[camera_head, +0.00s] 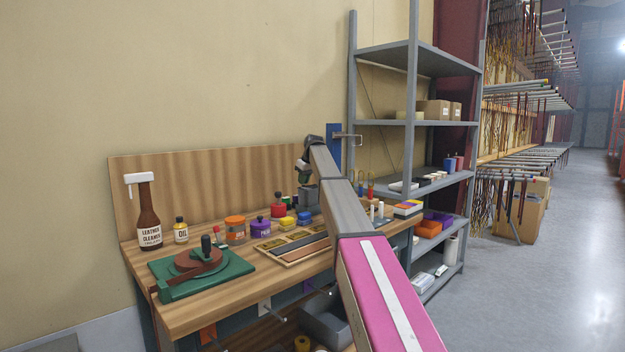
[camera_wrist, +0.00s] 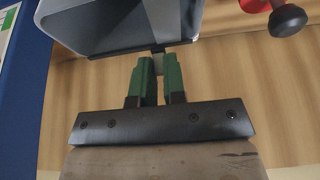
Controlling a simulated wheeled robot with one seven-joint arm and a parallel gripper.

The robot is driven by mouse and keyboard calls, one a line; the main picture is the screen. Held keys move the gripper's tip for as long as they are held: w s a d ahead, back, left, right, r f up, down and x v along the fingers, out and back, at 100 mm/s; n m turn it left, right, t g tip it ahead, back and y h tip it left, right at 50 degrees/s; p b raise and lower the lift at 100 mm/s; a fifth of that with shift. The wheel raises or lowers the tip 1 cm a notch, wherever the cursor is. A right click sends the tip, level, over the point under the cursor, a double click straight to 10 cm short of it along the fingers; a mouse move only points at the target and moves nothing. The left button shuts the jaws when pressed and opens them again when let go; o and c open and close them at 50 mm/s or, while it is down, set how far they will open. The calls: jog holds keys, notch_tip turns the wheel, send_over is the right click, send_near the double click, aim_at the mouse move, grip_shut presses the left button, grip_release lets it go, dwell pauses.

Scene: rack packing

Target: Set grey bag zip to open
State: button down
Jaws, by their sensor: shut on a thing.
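The grey bag (camera_wrist: 100,25) fills the top left of the wrist view, a dark grey body with a lighter grey face. In the head view the grey bag (camera_head: 310,196) stands at the back of the workbench, partly behind my arm. My gripper (camera_wrist: 159,63) has green fingers, shut on a small pale and dark tab at the bag's edge, which looks like the zip pull. In the head view my gripper (camera_head: 303,177) is just above and left of the bag. Whether the zip is open or shut cannot be told.
The wooden workbench (camera_head: 200,316) holds a green-based tool (camera_head: 183,277), a brown cleaner bottle (camera_head: 149,218), an orange jar (camera_head: 235,230), a purple jar (camera_head: 260,227) and a red-topped jar (camera_head: 278,206). A red and dark knob (camera_wrist: 287,18) is right of the bag. Metal shelves (camera_head: 412,122) stand right.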

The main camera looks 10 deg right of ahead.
jog(key=shift+s+a, duration=0.65)
jog(key=shift+a, duration=0.25)
jog(key=c, duration=1.2)
grip_release()
jog(key=shift+o, duration=0.2)
jog(key=shift+r, duration=0.1)
jog(key=v, duration=1)
jog(key=shift+r, duration=0.3)
jog(key=shift+s, duration=0.1)
